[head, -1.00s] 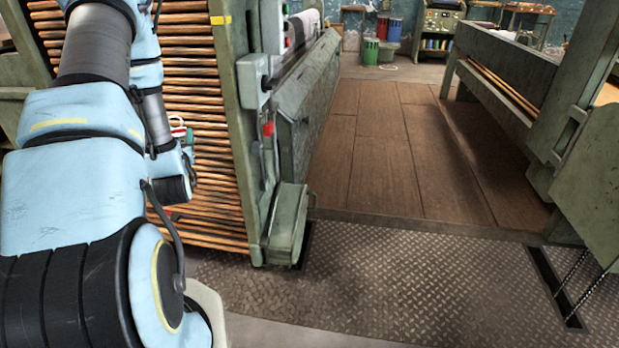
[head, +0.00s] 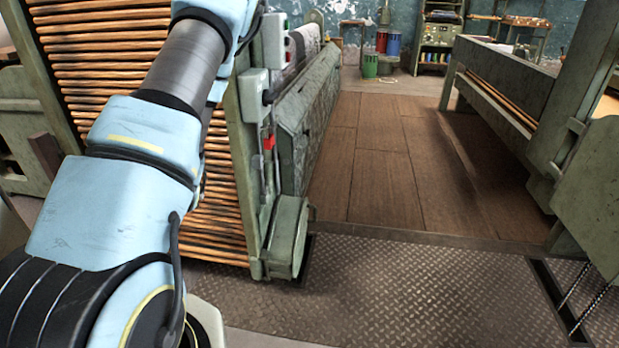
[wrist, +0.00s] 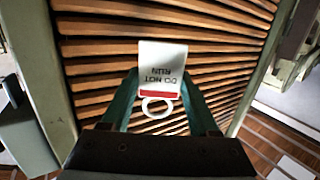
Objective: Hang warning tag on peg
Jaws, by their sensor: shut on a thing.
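The warning tag (wrist: 162,58) is a white card with a red band and a white ring (wrist: 157,106); its "DO NOT RUN" lettering appears upside down in the wrist view. My gripper (wrist: 161,78) has its two teal fingers shut on the tag, one at each side edge. The ring lies toward the gripper's dark body. Slatted orange-brown rods show behind the tag. In the head view my arm rises past the slatted frame, and the gripper and tag are not visible. I cannot make out the peg in either view.
The rod-filled machine frame (head: 245,215) stands close beside my arm. Its post carries a grey switch box (head: 253,95) and a red part (head: 268,142). Wooden floor (head: 385,180) opens to the right, with another machine (head: 525,95) beyond. Checkered metal plate (head: 410,280) lies in front.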

